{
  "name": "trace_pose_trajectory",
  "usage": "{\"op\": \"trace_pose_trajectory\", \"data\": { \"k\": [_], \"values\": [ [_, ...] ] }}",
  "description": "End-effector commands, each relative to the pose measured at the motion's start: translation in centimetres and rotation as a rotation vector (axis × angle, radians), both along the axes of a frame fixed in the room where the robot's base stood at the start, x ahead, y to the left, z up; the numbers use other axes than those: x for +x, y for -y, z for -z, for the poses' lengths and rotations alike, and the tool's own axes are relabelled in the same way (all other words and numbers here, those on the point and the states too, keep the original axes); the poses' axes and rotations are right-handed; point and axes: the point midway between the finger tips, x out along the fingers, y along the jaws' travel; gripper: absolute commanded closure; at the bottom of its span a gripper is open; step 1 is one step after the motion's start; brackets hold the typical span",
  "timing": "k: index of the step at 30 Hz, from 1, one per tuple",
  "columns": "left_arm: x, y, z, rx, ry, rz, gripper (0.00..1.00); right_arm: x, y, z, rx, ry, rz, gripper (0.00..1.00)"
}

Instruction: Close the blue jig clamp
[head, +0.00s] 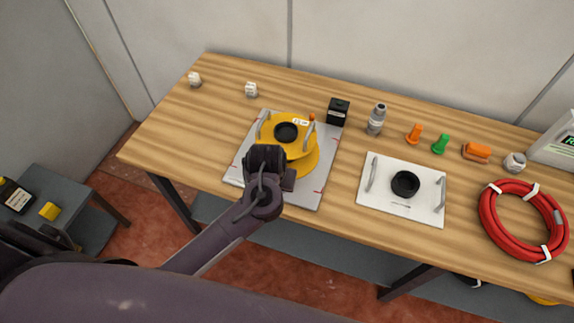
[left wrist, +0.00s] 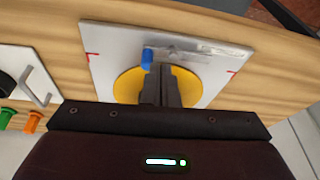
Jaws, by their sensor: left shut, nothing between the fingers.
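The jig is a pale grey plate (head: 314,185) with a yellow round dispenser part (head: 303,148) on it, a black cap on top and silver handles. The blue jig clamp (left wrist: 147,57) shows in the left wrist view as a blue tip beside a grey metal bar lying along the plate; my gripper hides it in the head view. My left gripper (head: 266,160) is over the near side of the jig. Its fingers, also in the left wrist view (left wrist: 161,72), are shut and empty. Their tips are close to the blue tip; I cannot tell if they touch. My right gripper is out of view.
A white plate with handles (head: 375,208) lies right of the jig. A black box (head: 338,111), a grey bottle (head: 376,119), orange (head: 414,134) and green (head: 440,144) pegs stand behind. A red hose coil (head: 487,218) lies far right. The table's left end is mostly clear.

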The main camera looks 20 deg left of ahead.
Motion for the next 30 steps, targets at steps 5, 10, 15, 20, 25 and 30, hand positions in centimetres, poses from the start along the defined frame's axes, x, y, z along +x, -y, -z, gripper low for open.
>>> {"op": "trace_pose_trajectory", "data": {
  "k": [5, 10, 15, 20, 25, 30],
  "values": [
    [2.0, 0.8, -3.5, -0.022, 0.024, -0.056, 1.0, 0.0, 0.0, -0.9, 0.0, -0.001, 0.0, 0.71],
    [2.6, 1.3, -4.7, -0.04, 0.032, -0.087, 1.0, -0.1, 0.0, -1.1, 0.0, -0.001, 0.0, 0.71],
    [2.6, 1.3, -4.8, -0.042, 0.031, -0.092, 1.0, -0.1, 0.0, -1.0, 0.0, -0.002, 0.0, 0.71],
    [2.7, 1.3, -4.8, -0.042, 0.031, -0.092, 1.0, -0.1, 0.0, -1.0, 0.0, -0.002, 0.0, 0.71],
    [2.9, 1.3, -3.8, -0.045, 0.033, -0.094, 1.0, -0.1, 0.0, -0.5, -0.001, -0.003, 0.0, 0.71],
    [3.7, 1.3, -0.9, -0.048, 0.03, -0.095, 1.0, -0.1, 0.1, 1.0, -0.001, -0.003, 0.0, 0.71]
  ]
}}
